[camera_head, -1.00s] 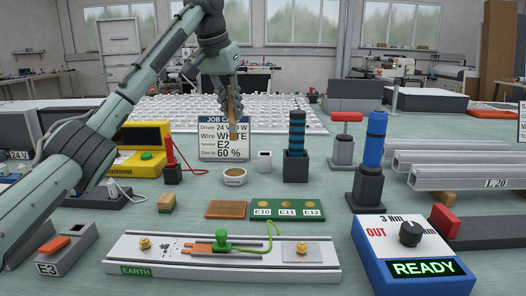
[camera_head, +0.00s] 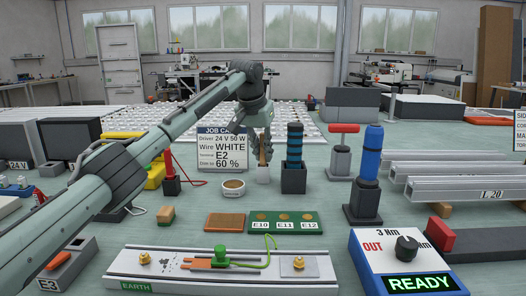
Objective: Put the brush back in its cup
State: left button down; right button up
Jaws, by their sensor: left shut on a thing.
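The brush (camera_head: 262,150) has a thin brown wooden handle and is held upright. My left gripper (camera_head: 261,140) is shut on it, pointing down. A small whitish cup (camera_head: 263,176) stands on the bench directly under the brush. The brush's lower end meets the cup's top in the picture; I cannot tell whether it is inside the cup or just above or behind the rim. My right gripper is not in view.
A round pot with brown contents (camera_head: 233,188) stands left of the cup. A dark holder with a blue-banded tool (camera_head: 294,165) stands close on the right. The job card (camera_head: 220,150) stands behind on the left. A green terminal board (camera_head: 286,222) lies in front.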

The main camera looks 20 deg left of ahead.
pick_arm(q)
jog(key=c, duration=1.5)
grip_release()
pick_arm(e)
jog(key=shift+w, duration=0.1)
pick_arm(q)
jog(key=shift+s+r, duration=0.15)
jog(key=shift+r, duration=0.3)
jog(key=v, duration=1.1)
jog(key=shift+b, duration=0.4)
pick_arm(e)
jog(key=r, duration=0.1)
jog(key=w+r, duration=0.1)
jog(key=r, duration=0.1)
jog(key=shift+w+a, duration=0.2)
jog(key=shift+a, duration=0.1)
pick_arm(q)
jog(key=shift+r, duration=0.15)
